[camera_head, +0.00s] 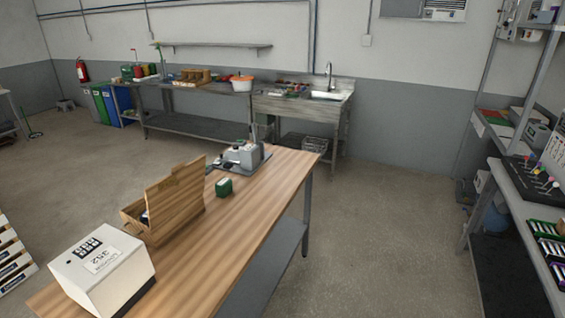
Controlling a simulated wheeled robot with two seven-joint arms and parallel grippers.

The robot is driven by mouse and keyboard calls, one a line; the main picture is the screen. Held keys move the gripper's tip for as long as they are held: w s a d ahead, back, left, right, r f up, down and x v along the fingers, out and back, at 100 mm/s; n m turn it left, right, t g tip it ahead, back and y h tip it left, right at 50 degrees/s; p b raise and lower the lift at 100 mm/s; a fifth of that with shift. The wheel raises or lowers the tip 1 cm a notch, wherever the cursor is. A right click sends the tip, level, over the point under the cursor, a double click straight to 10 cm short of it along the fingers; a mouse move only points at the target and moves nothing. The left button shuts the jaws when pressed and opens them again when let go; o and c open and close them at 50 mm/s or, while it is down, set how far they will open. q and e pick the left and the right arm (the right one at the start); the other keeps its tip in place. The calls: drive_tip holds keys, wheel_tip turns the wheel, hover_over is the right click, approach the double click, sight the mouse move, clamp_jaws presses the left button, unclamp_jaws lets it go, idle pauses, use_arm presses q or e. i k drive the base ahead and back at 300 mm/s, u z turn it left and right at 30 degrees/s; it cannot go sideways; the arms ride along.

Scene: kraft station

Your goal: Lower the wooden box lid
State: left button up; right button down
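The wooden box (132,215) stands on the wooden table, near its left edge. Its lid (176,200) is raised and stands steeply tilted along the box's right side. Something dark and small shows inside the box, but the lid hides most of the interior. Neither of my grippers is in view.
The table's right half is clear. Open floor (385,235) lies to the right, before a shelf rack (535,215).

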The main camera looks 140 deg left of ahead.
sight(162, 200)
drive_tip(key=z, duration=4.4)
